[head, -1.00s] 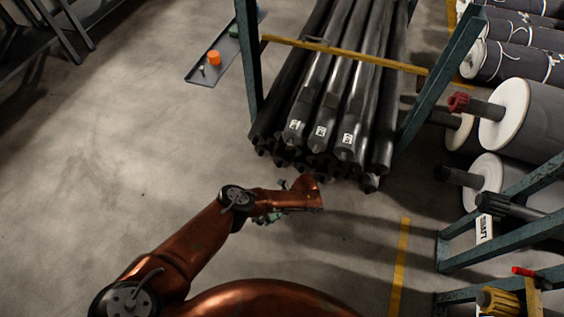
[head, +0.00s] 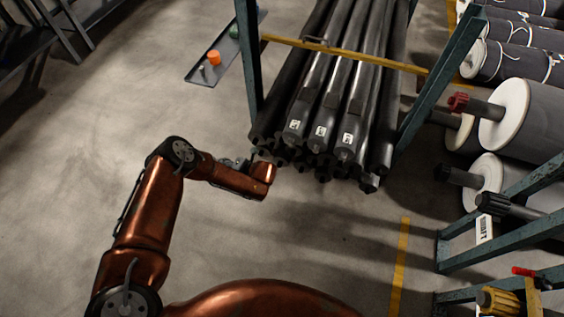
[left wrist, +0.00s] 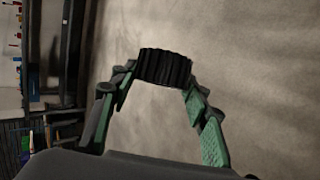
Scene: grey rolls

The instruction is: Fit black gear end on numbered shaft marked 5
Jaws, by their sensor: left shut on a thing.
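The black ribbed gear end (left wrist: 166,67) is held between the green-padded fingers of my left gripper (left wrist: 163,75) in the left wrist view. In the head view my left gripper (head: 236,162) is partly hidden by my wrist, left of the near ends of the dark shafts, and the gear end cannot be made out. The long dark shafts (head: 330,95) lie stacked in a rack. Three of them carry small white labels (head: 320,131) near their ends; the numbers are too small to read surely. My right gripper is not in view.
A grey tray (head: 191,76) on the left holds an orange piece (head: 214,57) and a green piece (head: 234,32). Teal rack posts (head: 247,60) and a yellow bar (head: 340,53) frame the shafts.

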